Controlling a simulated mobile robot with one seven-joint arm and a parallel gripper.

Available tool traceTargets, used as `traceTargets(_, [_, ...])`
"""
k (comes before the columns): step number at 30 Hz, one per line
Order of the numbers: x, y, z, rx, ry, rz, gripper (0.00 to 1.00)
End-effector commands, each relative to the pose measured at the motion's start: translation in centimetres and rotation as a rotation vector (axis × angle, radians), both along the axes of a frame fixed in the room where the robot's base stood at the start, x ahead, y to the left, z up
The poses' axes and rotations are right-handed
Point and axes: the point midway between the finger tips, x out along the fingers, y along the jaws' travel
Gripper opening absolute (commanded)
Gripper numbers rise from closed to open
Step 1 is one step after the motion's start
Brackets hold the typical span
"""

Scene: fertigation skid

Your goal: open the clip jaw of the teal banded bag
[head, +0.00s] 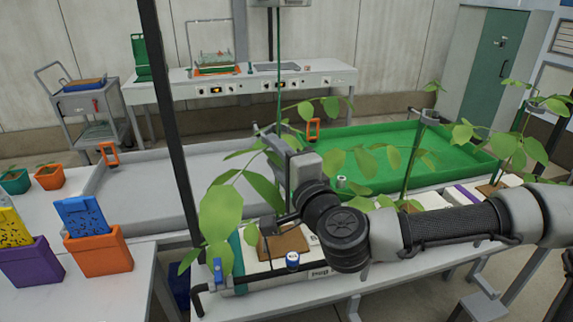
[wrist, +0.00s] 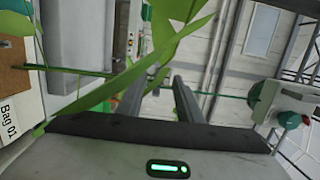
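The teal banded bag (head: 237,250) is a white slab with a teal band at its left end, lying on the front bench under a leafy plant. Its brown top and "Bag 01" label (wrist: 8,118) show at the left of the wrist view. A thin green string (head: 279,70) hangs down to the plant; it also shows in the wrist view (wrist: 232,97). My gripper (head: 277,142) is above the bag among the leaves. In the wrist view its two fingers (wrist: 160,85) stand apart, with a long leaf crossing the left one. I cannot make out the clip jaw.
A blue-capped part (head: 292,261) sits on the bag's front edge, and a blue piece (head: 218,270) is by the black rail. A dark post (head: 172,110) stands left of the plant. More plants and bags line the bench to the right. A green tray (head: 370,150) lies behind.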

Motion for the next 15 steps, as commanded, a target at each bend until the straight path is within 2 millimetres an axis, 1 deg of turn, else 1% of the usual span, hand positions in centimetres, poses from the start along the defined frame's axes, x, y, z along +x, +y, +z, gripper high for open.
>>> traceTargets(1, [0.2,-0.5,-1.0,0.000,-0.008,-0.009,0.33])
traceTargets(7, [-0.6,-1.2,-0.8,0.002,-0.008,-0.015,0.33])
traceTargets(14, [-2.3,-1.1,-0.8,-0.001,-0.005,-0.003,0.33])
traceTargets(15, [-2.8,-1.5,-0.4,0.002,-0.004,-0.005,0.33])
